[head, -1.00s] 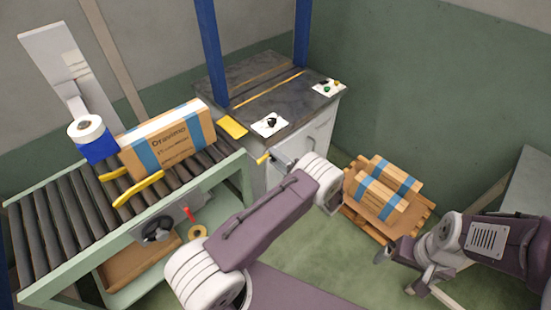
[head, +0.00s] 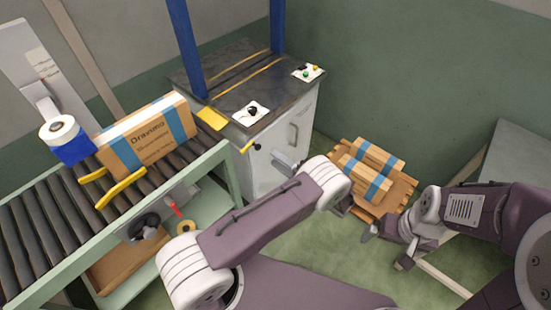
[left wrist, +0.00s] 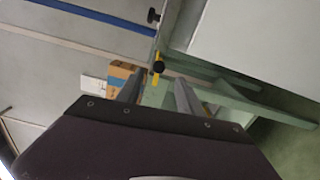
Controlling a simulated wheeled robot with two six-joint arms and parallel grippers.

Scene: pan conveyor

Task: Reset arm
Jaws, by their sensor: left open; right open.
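My left arm reaches from the bottom of the head view toward the grey cabinet. My left gripper (head: 285,163) is partly hidden behind its wrist there. In the left wrist view its two fingers (left wrist: 158,92) stand apart with nothing between them; a yellow handle with a black knob (left wrist: 157,67) shows beyond them. My right gripper (head: 387,247) is open and empty, below the pallet in the head view, over the green floor.
A cardboard box with blue tape (head: 148,137) stands on the roller conveyor (head: 50,227) at the left. The dark-topped cabinet (head: 287,140) has blue posts. Several cartons lie on a wooden pallet (head: 400,197). A grey table (head: 520,160) stands at the right. Some floor is clear.

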